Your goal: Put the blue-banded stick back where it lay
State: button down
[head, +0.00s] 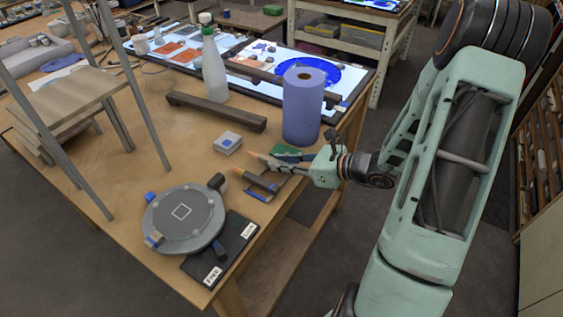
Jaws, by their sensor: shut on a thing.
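My gripper (312,168) is at the right edge of the wooden table, low over it, in front of the blue paper roll. It is shut on a slim stick (272,162) with an orange tip that points left. Its blue band cannot be made out at this size. Whether the held stick touches anything beneath is unclear.
A round grey turntable (183,214) with blue-marked blocks overlaps a black labelled board (234,240) at the front edge. A small white-and-blue box (228,142), a green piece (287,152), the blue roll (302,105), a white bottle (214,70) and a dark bar (217,112) stand close by.

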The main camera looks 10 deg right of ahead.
jog(key=shift+f+b, duration=0.3)
dwell(0.6)
jog(key=c, duration=1.8)
grip_release()
jog(key=shift+o, duration=0.2)
